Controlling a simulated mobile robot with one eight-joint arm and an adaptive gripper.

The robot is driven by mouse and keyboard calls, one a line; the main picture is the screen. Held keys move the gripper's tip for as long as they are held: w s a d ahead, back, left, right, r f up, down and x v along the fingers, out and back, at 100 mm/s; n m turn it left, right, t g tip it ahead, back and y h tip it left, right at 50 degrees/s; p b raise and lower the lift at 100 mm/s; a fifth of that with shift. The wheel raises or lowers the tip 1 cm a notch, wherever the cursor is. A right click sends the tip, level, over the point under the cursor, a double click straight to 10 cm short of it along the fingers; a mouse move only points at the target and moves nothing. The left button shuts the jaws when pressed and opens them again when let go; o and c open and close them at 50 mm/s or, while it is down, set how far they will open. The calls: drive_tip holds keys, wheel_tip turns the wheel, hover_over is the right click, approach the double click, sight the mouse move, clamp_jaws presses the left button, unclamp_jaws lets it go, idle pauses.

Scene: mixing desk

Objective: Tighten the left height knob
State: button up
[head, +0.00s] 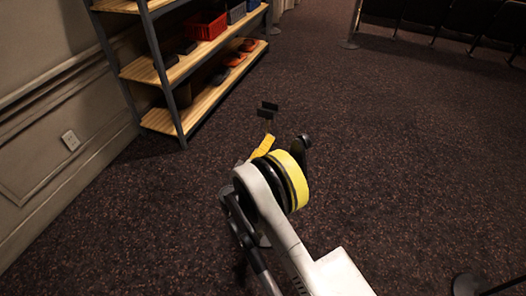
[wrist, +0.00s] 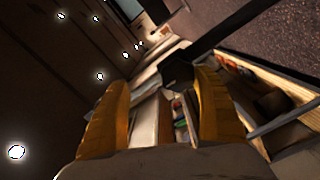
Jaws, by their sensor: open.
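The left height knob and the mixing desk do not show in either view. My gripper (head: 267,110) is at the end of my white and yellow arm, above the dark carpet in the middle of the head view. In the wrist view my gripper (wrist: 160,82) shows two yellow fingers spread apart. I see nothing held between them. A dark pad shows near the tip of the right finger. In the head view the fingers are small and partly hidden behind my arm.
A shelf rack (head: 165,70) with wooden boards stands at the left wall, holding a red bin (head: 205,25) and smaller items. Dark chairs (head: 450,15) line the upper right. A black stand base (head: 468,285) shows at bottom right. The carpet (head: 420,150) between them is open.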

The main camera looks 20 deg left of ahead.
sight(267, 125)
wheel_tip(267, 125, up, 7)
drive_tip(key=shift+r, duration=0.2)
drive_tip(key=shift+s, duration=0.1)
idle(0.4)
